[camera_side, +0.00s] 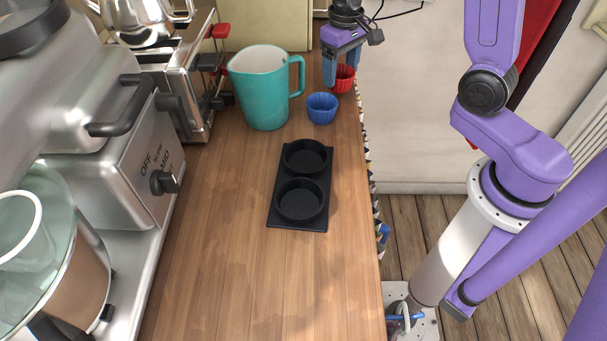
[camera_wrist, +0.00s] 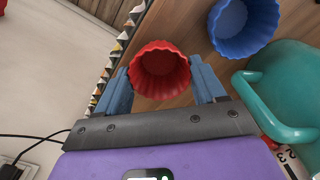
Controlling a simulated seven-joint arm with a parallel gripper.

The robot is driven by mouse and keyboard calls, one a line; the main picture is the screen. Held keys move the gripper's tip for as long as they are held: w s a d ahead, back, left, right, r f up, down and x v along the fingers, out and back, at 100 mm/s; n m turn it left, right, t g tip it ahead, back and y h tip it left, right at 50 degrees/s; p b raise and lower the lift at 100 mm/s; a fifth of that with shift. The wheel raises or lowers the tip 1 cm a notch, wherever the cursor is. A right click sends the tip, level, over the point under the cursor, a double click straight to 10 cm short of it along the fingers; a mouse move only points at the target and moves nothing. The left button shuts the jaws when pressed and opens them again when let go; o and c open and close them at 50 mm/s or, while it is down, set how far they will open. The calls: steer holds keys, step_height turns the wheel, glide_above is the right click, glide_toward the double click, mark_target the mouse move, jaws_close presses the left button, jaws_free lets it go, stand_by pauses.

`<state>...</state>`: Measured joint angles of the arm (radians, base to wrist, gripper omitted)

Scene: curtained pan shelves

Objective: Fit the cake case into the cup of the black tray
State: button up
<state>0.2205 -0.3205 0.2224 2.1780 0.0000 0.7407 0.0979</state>
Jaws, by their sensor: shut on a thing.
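A red cake case (camera_side: 344,79) with fluted sides is between the blue fingers of my gripper (camera_side: 342,74), at the far right edge of the counter. In the wrist view the red case (camera_wrist: 160,70) sits between the fingertips of my gripper (camera_wrist: 165,85), which is shut on it. A blue cake case (camera_side: 322,108) stands on the counter close by; it also shows in the wrist view (camera_wrist: 243,24). The black tray (camera_side: 273,205) lies nearer the side camera. It has two round cups, both empty. I cannot tell whether the red case touches the counter.
A teal mug (camera_side: 262,88) stands left of the blue case, its handle toward it. A toaster (camera_side: 183,75) and a silver oven-like appliance (camera_side: 130,150) line the left side. The counter (camera_side: 220,280) in front of the tray is clear.

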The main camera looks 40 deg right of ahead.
steer(key=shift+r, duration=0.1)
step_height(320, 180, up, 12)
steer(key=n, duration=1.2)
glide_above(303, 180)
steer(key=s+a, duration=0.2)
steer(key=a, duration=0.1)
step_height(303, 180, down, 5)
steer(key=shift+s+r, duration=0.1)
steer(key=shift+f, duration=0.3)
steer(key=shift+d, duration=0.1)
steer(key=shift+f, duration=2.3)
